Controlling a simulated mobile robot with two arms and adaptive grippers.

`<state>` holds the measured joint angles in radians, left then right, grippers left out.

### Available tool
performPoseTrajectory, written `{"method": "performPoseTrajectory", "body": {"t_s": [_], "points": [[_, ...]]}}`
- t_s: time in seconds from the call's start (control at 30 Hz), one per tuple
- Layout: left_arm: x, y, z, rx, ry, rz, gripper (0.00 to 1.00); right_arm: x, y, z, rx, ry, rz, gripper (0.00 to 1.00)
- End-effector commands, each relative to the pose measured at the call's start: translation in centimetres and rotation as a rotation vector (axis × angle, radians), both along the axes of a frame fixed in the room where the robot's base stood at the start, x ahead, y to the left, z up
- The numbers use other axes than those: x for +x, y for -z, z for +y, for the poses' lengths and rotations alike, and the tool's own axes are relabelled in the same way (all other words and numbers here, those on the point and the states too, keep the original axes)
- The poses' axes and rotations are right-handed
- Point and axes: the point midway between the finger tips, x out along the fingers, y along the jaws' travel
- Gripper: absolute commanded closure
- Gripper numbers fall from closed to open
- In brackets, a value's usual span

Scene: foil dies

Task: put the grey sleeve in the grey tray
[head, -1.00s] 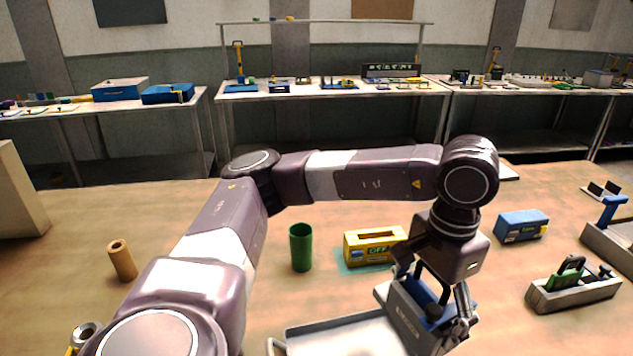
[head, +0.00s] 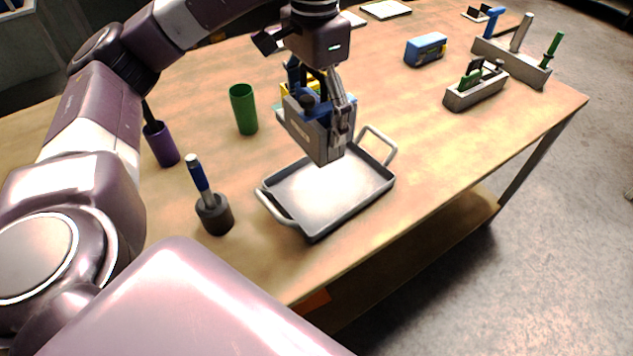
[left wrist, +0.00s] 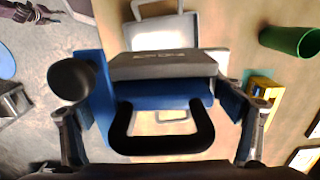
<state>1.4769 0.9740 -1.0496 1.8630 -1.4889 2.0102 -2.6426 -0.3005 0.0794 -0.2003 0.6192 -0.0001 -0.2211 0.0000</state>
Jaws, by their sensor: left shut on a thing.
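My left gripper (head: 335,112) is shut on the grey sleeve (head: 318,138), a grey block with a blue part, a black handle and a black knob. In the left wrist view the sleeve (left wrist: 160,66) lies between the two fingers (left wrist: 160,130), its black handle toward the camera. In the head view it overlaps the back part of the grey tray (head: 325,200), seemingly above it. The tray is shallow, with a looped handle at each end, and its visible floor is empty. It also shows in the left wrist view (left wrist: 163,38). My right gripper is out of view.
A green cup (head: 243,108) stands left of the tray. A dark pot with a blue-handled tool (head: 214,215) is close to its left handle; a purple cup (head: 161,144) is farther left. A yellow box (head: 287,88) is partly hidden behind the gripper. Bare table lies right of the tray.

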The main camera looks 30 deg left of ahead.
Motion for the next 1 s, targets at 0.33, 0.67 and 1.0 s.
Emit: {"method": "performPoseTrajectory", "body": {"t_s": [0.33,0.67,1.0], "points": [[-0.1,6.3,-0.1,-0.002,0.001,0.003,0.46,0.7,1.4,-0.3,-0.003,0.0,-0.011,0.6],[-0.1,12.1,0.0,0.001,-0.001,0.002,0.46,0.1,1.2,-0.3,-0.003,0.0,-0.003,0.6],[-0.1,14.8,0.0,0.0,-0.001,0.0,0.46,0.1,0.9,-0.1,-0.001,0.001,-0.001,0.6]]}}
